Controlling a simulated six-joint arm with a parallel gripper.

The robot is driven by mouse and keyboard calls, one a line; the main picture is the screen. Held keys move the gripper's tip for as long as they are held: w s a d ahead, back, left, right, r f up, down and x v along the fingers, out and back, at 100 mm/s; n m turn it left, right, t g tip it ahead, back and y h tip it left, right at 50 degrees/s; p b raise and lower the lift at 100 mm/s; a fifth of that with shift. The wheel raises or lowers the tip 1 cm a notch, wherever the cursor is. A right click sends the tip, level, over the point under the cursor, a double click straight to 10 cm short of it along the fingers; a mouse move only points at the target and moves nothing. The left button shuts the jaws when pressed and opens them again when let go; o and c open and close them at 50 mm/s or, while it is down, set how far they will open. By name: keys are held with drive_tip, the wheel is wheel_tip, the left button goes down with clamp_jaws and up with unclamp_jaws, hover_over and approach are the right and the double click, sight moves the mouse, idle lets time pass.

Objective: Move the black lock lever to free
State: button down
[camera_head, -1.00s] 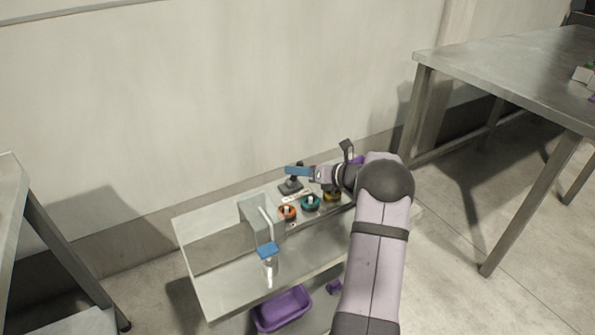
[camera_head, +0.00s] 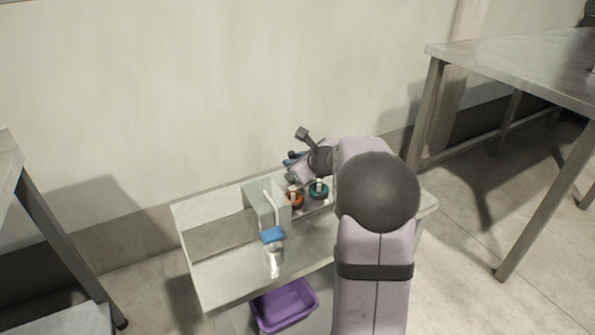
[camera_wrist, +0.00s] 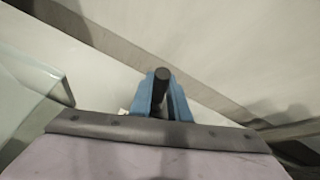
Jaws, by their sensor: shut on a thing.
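The black lock lever (camera_wrist: 162,76) shows in the wrist view as a dark upright bar with a round end. The blue fingers of my gripper (camera_wrist: 161,94) are closed on it, one on each side. In the head view my gripper (camera_head: 293,160) is over the back of the steel bench, and the dark lever end shows at the blue fingers. The lever's base and any lock or free marking are hidden behind my gripper and arm.
An orange knob (camera_head: 295,200) and a teal knob (camera_head: 319,189) sit close in front of my gripper. A purple bin (camera_head: 285,304) is below. The wall is close behind.

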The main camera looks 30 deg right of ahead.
drive_tip(key=shift+a+f+n+h+b, duration=0.4)
drive_tip(key=shift+n+h+b, duration=0.3)
drive_tip(key=shift+b, duration=0.9)
drive_tip(key=shift+r, duration=0.1)
drive_tip(key=shift+a, duration=0.1)
drive_tip(key=c, duration=1.7)
unclamp_jaws()
drive_tip(key=shift+o, duration=0.2)
drive_tip(key=shift+s+r, duration=0.35)
drive_tip(key=shift+s, duration=0.05)
drive_tip(key=shift+p+v, duration=0.65)
drive_tip(key=shift+v, duration=2.55)
drive_tip(key=shift+f, duration=0.1)
